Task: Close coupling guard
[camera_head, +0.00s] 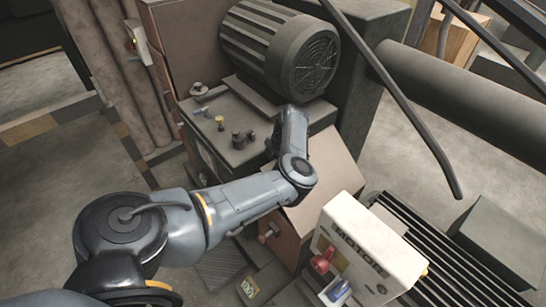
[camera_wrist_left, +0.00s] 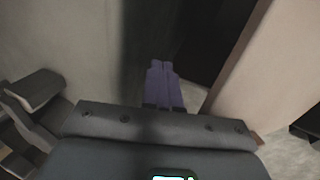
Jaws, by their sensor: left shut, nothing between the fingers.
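A tan sloped panel (camera_head: 325,170), which looks like the coupling guard, stands tilted below the motor (camera_head: 283,48) in the head view. A tan panel edge (camera_wrist_left: 255,65) fills the right of the left wrist view; it is probably the same part. My left arm reaches in from the left and ends beside the panel's upper left edge. My left gripper (camera_wrist_left: 164,82) is shut and empty, its purple fingers together in front of a dark gap beside the panel. Whether the fingertips touch anything cannot be told. My right gripper is not in view.
A white box marked MOTOR (camera_head: 365,245) with a red knob (camera_head: 323,262) stands at lower right. Valves and fittings (camera_head: 240,138) sit on the dark block left of the panel. A thick grey pipe (camera_head: 455,95) and a dark bent bar (camera_head: 400,100) cross the upper right.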

